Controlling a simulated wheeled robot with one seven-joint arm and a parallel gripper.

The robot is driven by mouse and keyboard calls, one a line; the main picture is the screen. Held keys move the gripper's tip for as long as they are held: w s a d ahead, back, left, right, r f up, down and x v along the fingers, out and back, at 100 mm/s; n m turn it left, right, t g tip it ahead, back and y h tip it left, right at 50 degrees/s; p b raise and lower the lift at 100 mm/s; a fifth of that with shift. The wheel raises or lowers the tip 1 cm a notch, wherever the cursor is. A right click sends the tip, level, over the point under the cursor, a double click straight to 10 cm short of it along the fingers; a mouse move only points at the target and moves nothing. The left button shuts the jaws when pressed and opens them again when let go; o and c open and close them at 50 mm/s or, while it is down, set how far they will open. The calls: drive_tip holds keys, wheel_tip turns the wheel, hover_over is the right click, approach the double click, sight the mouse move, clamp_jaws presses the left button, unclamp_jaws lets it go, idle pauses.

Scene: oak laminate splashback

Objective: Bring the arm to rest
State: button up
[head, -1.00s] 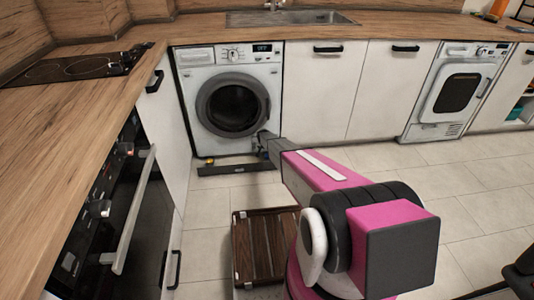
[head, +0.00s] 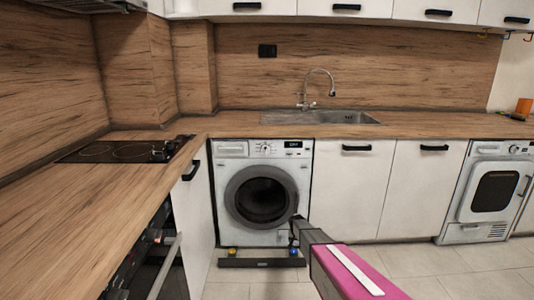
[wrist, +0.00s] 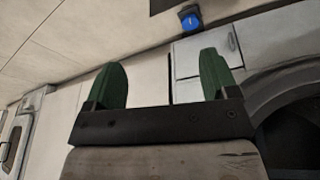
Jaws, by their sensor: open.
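My arm's dark and magenta link (head: 350,275) reaches from the bottom edge of the head view up to the lower right of the washing machine (head: 262,190). My gripper is hard to make out at its far end there. In the wrist view my gripper (wrist: 162,64) has two green fingers spread wide apart. Nothing is between them. Pale floor or cabinet surface and the grey washing machine front (wrist: 258,85) lie behind the fingers. The washing machine door is shut.
A dark plinth bar (head: 262,262) with small coloured pieces lies at the washing machine's foot. The oak worktop (head: 90,225) with a hob (head: 120,151) runs along the left. A sink (head: 320,117) and a dryer (head: 488,195) are to the right. Tiled floor (head: 430,265) is clear at right.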

drive_tip(key=s+r+n+g, duration=0.1)
drive_tip(key=s+r, duration=0.7)
drive_tip(key=s, duration=0.5)
drive_tip(key=s+r+n+g+y, duration=0.1)
drive_tip(key=s+r, duration=0.8)
drive_tip(key=s, duration=0.3)
drive_tip(key=s+r+n, duration=0.1)
drive_tip(key=s+r, duration=0.7)
drive_tip(key=s, duration=0.5)
drive_tip(key=shift+s+d+r+n+g+y, duration=0.3)
drive_tip(key=shift+g, duration=0.1)
